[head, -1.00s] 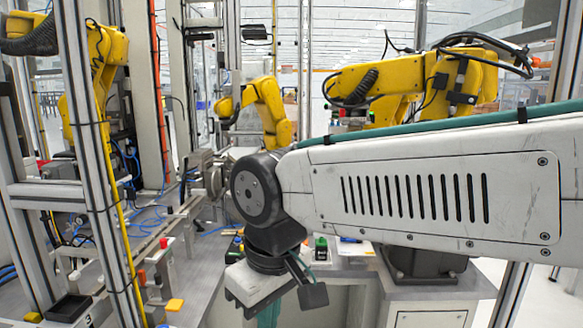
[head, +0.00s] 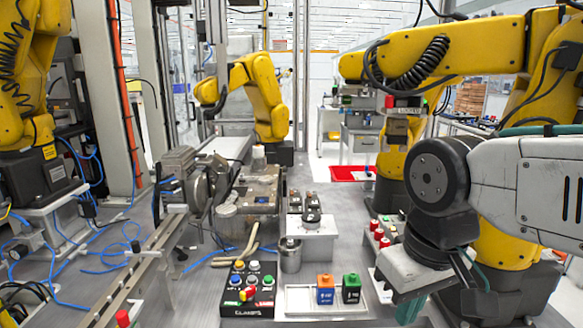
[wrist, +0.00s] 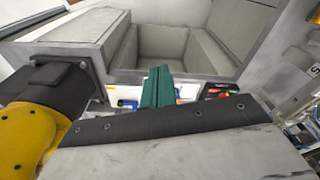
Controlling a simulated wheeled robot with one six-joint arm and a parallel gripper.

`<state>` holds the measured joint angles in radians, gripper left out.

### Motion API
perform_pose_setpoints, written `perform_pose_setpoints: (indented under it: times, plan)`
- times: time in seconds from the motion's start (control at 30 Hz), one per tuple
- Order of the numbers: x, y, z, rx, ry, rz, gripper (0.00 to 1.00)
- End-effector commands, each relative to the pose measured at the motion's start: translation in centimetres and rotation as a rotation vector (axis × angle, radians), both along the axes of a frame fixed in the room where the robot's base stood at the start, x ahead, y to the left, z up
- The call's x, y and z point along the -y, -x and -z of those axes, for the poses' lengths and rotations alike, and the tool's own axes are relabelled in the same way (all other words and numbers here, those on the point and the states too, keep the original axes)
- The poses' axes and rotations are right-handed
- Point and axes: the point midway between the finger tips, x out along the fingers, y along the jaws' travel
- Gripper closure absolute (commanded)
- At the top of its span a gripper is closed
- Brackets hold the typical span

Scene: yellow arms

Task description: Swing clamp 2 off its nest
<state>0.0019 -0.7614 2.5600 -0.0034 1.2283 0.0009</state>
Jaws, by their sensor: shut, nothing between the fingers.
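My gripper (head: 408,308) hangs at the right in the head view, under the grey wrist and above the bench. Its teal fingers (wrist: 158,88) are shut with nothing between them in the wrist view. A white block (head: 308,242) carrying dark round parts (head: 311,216) stands behind the box. I cannot read a number 2 there or tell which part is clamp 2.
Red-capped posts (head: 376,232) stand near my gripper. A yellow arm (head: 258,95) stands behind; a rail and blue hoses lie left.

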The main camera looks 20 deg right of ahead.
Motion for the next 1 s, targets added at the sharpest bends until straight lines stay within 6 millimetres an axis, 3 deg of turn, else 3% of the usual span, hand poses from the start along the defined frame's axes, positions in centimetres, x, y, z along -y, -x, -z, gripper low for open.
perform_pose_setpoints:
  times: [0.3,0.47,0.57,0.67,0.8,1.0]
  plan:
    - [0.0,-0.1,-0.1,0.001,0.0,0.0,1.0]
    - [0.1,-2.8,-1.9,0.021,0.006,0.008,1.0]
    - [0.3,-7.2,-4.5,0.053,0.015,0.018,1.0]
    - [0.4,-13.2,-7.4,0.098,0.026,0.033,1.0]
    - [0.3,-22.4,-10.5,0.167,0.039,0.053,1.0]
    - [0.0,-35.7,-12.7,0.267,0.051,0.082,1.0]
